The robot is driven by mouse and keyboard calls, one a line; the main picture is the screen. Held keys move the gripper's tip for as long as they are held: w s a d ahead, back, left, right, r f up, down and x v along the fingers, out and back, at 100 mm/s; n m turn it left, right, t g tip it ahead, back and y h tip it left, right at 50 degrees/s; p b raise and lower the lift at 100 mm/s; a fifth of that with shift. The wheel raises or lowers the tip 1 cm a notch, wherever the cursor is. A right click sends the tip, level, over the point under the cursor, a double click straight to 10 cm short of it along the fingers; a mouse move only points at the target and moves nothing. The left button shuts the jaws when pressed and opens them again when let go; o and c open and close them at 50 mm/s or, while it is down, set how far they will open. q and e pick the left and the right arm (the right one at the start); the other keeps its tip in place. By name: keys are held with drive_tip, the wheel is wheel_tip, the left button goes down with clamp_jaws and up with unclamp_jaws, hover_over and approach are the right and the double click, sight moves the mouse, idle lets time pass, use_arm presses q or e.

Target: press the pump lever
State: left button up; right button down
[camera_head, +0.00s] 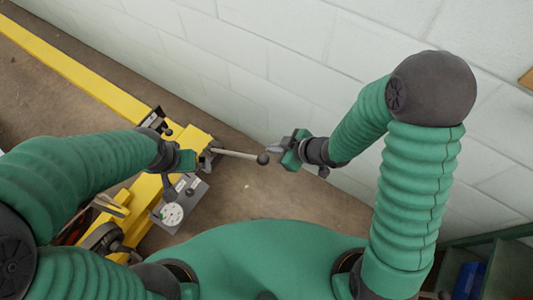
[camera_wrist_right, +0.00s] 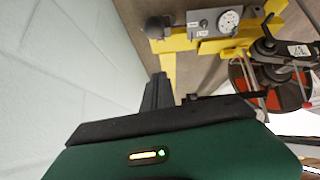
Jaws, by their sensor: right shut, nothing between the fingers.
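The pump lever (camera_head: 235,154) is a thin pale rod ending in a dark ball knob (camera_head: 262,159). It sticks out to the right from the grey pump body (camera_head: 192,190), which carries a round white gauge (camera_head: 172,213). In the right wrist view the dark knob (camera_wrist_right: 157,27) shows beyond the fingertips, left of the gauge (camera_wrist_right: 228,20). My right gripper (camera_head: 284,157) is shut and empty, just right of the knob; a small gap appears between them. Its dark fingers (camera_wrist_right: 158,88) are together in the right wrist view. My left gripper (camera_head: 170,188) hangs over the pump body; its fingers are unclear.
A long yellow beam (camera_head: 75,68) runs to the upper left. A white block wall (camera_head: 240,75) stands close behind my right gripper. Red and black round parts (camera_wrist_right: 270,85) show in the right wrist view. A green shelf with a blue bin (camera_head: 468,280) is at the lower right.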

drive_tip(key=b, duration=0.3)
hover_over(261, 158)
drive_tip(key=s, duration=0.1)
wheel_tip(261, 158, down, 4)
drive_tip(key=shift+f, duration=0.2)
drive_tip(key=b+x, duration=0.1)
drive_tip(key=x, duration=0.2)
drive_tip(key=shift+w+f, duration=0.2)
drive_tip(key=shift+f, duration=0.1)
drive_tip(key=f, duration=0.1)
drive_tip(key=d+f+b, duration=0.1)
drive_tip(key=f, duration=0.1)
drive_tip(key=shift+s+d, duration=0.15)
drive_tip(key=shift+d, duration=0.1)
drive_tip(key=shift+s+d+f, duration=0.1)
drive_tip(key=shift+f, duration=0.1)
use_arm(q)
drive_tip(key=f, duration=0.3)
drive_tip(key=a+f, duration=0.1)
drive_tip(key=f, duration=0.1)
drive_tip(key=shift+f, duration=0.4)
drive_tip(key=shift+a, duration=0.1)
